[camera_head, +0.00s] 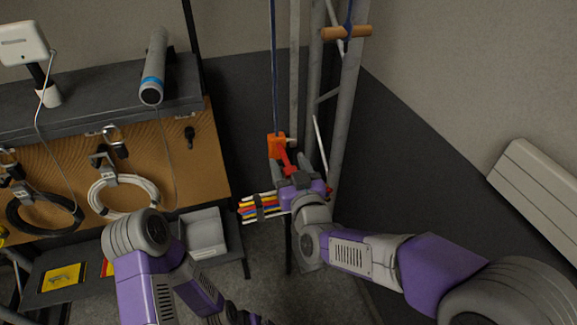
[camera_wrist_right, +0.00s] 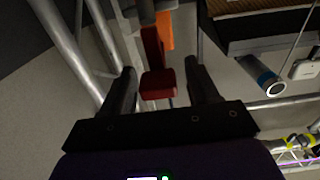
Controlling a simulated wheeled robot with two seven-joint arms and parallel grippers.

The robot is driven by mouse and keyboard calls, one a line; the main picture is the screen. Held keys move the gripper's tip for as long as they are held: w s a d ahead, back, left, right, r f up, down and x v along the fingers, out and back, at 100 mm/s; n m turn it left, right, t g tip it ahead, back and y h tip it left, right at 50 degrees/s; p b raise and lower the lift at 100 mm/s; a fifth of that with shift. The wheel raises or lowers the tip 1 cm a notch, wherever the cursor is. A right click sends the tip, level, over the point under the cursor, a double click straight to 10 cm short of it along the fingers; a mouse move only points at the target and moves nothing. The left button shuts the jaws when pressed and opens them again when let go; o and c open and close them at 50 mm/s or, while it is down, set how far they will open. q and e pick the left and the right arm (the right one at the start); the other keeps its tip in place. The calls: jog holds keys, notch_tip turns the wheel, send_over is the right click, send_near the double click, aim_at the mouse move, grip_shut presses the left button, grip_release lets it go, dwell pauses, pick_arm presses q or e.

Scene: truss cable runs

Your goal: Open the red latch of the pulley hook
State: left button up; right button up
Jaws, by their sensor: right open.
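The orange pulley hook block (camera_head: 277,146) hangs on a blue rope beside the grey truss. Its red latch (camera_head: 288,161) slants down from the block toward my right gripper. My right gripper (camera_head: 290,165) is open just below the block, with a finger on either side of the latch's lower end. In the right wrist view the latch (camera_wrist_right: 157,78) ends in a wide red tab between the open fingers (camera_wrist_right: 158,82), with gaps on both sides. Orange from the block (camera_wrist_right: 165,30) shows behind it. My left arm shows at lower left, but its gripper is out of view.
The truss (camera_head: 346,110) stands close on the right, with a wooden handle (camera_head: 346,33) above. A bundle of coloured strips (camera_head: 262,207) lies under my right gripper. A pegboard (camera_head: 150,150) with coiled cables and a grey bin (camera_head: 205,232) are at left.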

jog(key=shift+w+a, duration=0.1)
jog(key=shift+w, duration=0.2)
grip_shut()
